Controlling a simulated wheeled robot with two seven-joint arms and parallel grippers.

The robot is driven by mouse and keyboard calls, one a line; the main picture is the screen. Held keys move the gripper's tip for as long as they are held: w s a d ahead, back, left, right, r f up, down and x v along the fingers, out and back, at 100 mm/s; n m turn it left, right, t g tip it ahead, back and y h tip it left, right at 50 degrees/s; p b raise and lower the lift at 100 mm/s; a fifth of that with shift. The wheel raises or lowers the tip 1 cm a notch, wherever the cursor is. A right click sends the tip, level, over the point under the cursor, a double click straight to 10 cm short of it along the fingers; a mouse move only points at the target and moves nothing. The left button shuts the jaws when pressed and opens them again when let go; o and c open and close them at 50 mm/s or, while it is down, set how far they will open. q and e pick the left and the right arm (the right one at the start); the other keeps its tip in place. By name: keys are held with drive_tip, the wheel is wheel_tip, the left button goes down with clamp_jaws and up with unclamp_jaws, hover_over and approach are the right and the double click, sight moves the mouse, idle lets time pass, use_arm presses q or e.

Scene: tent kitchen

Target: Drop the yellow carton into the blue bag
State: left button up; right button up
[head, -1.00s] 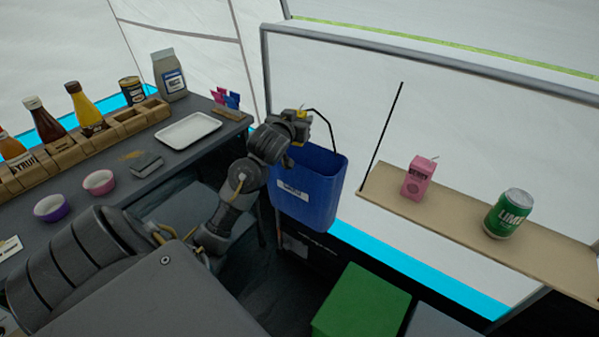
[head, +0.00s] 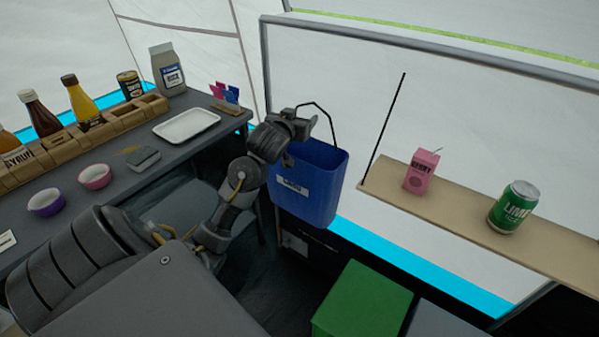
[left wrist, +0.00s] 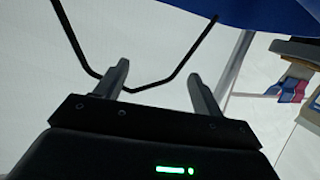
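The blue bag (head: 308,190) hangs by its black wire handle below the grey rail. It also shows at the top of the left wrist view (left wrist: 250,12). My left gripper (head: 306,122) is over the bag's mouth, near the handle. The yellow carton is not visible in any current view; the bag's inside is mostly hidden. My right gripper is not in view.
A wooden shelf (head: 470,217) at the right holds a pink carton (head: 422,171) and a green lime can (head: 514,207). The counter at the left holds a white tray (head: 186,125), bottles in a rack and two bowls. A green box (head: 362,305) stands below.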

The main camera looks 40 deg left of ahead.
use_arm(q)
drive_tip(key=shift+s+d, duration=0.1)
drive_tip(key=shift+s, duration=0.2)
drive_tip(key=p+v, duration=0.2)
drive_tip(key=v, duration=0.8)
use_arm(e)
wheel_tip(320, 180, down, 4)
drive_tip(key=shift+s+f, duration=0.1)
use_arm(q)
drive_tip(key=shift+r, duration=0.1)
